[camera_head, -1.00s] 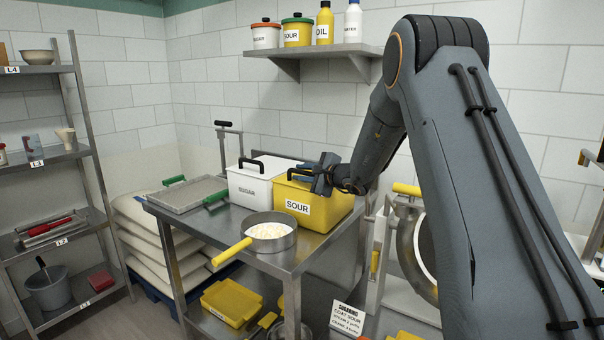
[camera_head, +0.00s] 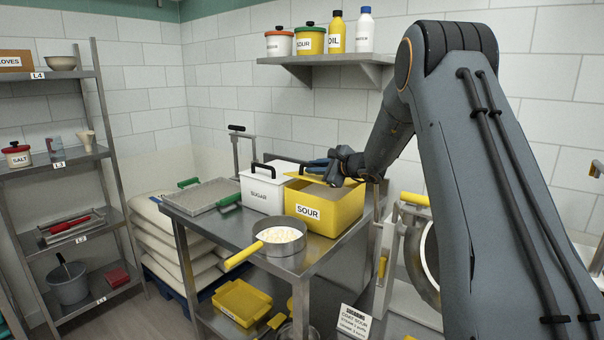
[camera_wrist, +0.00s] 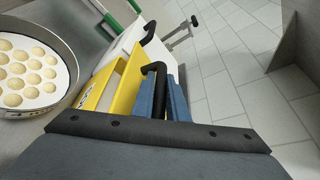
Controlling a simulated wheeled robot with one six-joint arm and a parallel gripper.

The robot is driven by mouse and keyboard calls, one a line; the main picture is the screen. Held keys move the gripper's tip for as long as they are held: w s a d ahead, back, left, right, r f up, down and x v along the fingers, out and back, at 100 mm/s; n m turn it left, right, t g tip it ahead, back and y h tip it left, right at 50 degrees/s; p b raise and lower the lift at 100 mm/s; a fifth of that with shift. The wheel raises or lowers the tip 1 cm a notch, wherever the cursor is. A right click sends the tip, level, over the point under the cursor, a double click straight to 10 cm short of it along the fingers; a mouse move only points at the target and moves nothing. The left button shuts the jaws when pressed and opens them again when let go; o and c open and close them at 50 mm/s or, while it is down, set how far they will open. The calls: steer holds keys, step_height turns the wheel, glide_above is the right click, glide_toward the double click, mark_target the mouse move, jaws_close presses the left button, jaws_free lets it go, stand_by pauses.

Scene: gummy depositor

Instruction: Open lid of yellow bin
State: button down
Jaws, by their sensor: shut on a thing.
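The yellow bin (camera_head: 330,211) labelled SOUR stands on the steel table. Its yellow lid (camera_head: 302,177) is tilted up toward the back, and a grey area of the inside shows at the top. My gripper (camera_head: 322,165) is above the bin at its back. In the wrist view the blue fingers of my gripper (camera_wrist: 163,102) are shut on the black lid handle (camera_wrist: 156,72). Yellow surfaces (camera_wrist: 126,82) of bin or lid show beside the handle; I cannot tell which from this view. My arm hides the bin's back right part.
A white bin (camera_head: 260,195) labelled SUGAR stands close on the left. A pan (camera_head: 280,247) of pale pieces sits in front, its yellow handle over the table edge. A tray (camera_head: 203,196) lies at the far left. A wall shelf (camera_head: 325,60) with jars and bottles hangs above.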

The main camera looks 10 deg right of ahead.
steer(key=w+d+r+m+g+y+p, duration=0.2)
steer(key=w+d+r+m, duration=0.4)
steer(key=r, duration=0.6)
steer(key=shift+w+d+m+g+y+p, duration=0.35)
steer(key=shift+w+d+g+p, duration=0.5)
steer(key=shift+d, duration=0.8)
steer(key=shift+w, duration=0.2)
steer(key=c, duration=2)
jaws_free()
steer(key=shift+r, duration=0.1)
steer(key=shift+b+v, duration=1.4)
steer(key=shift+v, duration=2.5)
